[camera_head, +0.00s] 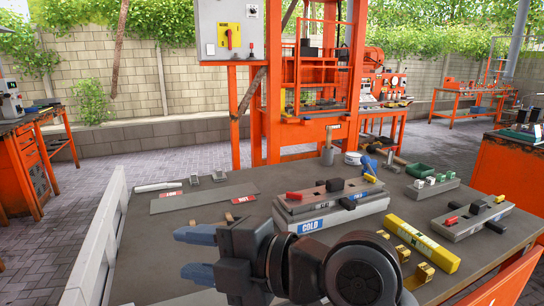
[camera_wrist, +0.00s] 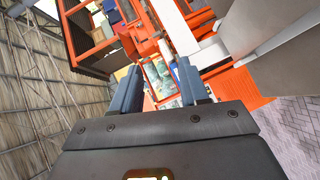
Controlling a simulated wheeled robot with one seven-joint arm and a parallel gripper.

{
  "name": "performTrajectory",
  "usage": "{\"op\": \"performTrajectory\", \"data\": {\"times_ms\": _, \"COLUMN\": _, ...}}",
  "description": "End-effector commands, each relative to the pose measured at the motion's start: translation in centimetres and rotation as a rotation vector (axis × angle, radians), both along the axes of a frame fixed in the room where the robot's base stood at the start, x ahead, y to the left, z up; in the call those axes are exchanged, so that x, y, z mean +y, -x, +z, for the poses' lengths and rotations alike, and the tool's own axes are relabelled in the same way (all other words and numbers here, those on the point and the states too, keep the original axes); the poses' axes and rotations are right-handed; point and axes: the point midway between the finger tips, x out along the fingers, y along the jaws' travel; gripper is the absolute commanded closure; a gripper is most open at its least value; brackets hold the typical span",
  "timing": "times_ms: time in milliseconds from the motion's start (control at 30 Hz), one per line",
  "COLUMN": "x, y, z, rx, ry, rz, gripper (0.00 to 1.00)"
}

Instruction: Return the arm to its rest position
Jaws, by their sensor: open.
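My gripper (camera_head: 197,254) is in the front part of the head view, above the near left part of the grey table (camera_head: 165,222). Its two blue fingers point left and stand apart, with nothing between them. In the wrist view my gripper (camera_wrist: 158,88) also shows its blue fingers spread and empty. My dark wrist and arm cover part of the table's front edge in the head view.
A grey block marked COLD (camera_head: 330,212) stands mid-table. A yellow box (camera_head: 421,243) and brass brackets (camera_head: 420,275) lie to the right, with a grey block (camera_head: 473,217) beyond. A white rail (camera_head: 97,245) borders the left. An orange press (camera_head: 318,75) stands behind.

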Motion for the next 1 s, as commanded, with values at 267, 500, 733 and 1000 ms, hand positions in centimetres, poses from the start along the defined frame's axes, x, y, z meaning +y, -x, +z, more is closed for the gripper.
{"op": "performTrajectory", "data": {"times_ms": 267, "x": -3.4, "y": 1.3, "z": -4.8, "rx": 0.34, "ry": -0.329, "rz": -0.335, "gripper": 0.56}}
{"op": "performTrajectory", "data": {"times_ms": 500, "x": -8.2, "y": 4.2, "z": -9.9, "rx": 0.581, "ry": -0.577, "rz": -0.617, "gripper": 0.56}}
{"op": "performTrajectory", "data": {"times_ms": 733, "x": -13.7, "y": 9.2, "z": -14.6, "rx": 0.743, "ry": -0.778, "rz": -0.871, "gripper": 0.56}}
{"op": "performTrajectory", "data": {"times_ms": 1000, "x": -20.5, "y": 17.4, "z": -18.1, "rx": 0.835, "ry": -0.963, "rz": -1.128, "gripper": 0.56}}
